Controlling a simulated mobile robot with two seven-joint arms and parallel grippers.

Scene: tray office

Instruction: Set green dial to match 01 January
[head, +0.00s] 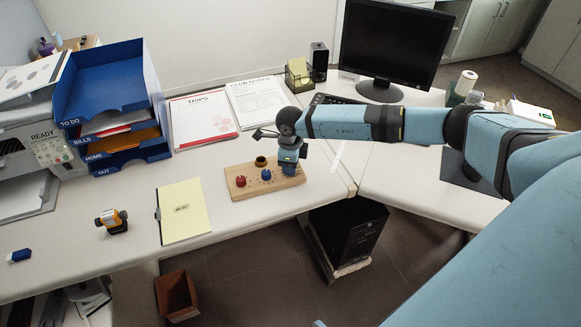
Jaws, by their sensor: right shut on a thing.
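A wooden board (236,191) lies on the desk and carries a red dial (240,181), a blue dial (266,175) and a dark round piece (261,161) behind them. My right gripper (289,172) points down over the right end of the board, shut on the dial there. By its place in the row this is the green dial, but the gripper hides it and its setting. I cannot read a date marked 01 January anywhere. My left gripper is not in view.
Blue stacked trays (112,85) and a printer (50,150) stand at left. A yellow notepad (182,209) and an orange-black object (113,221) lie left of the board. Papers (203,118) and a monitor (392,45) are behind. The desk's front edge is close to the board.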

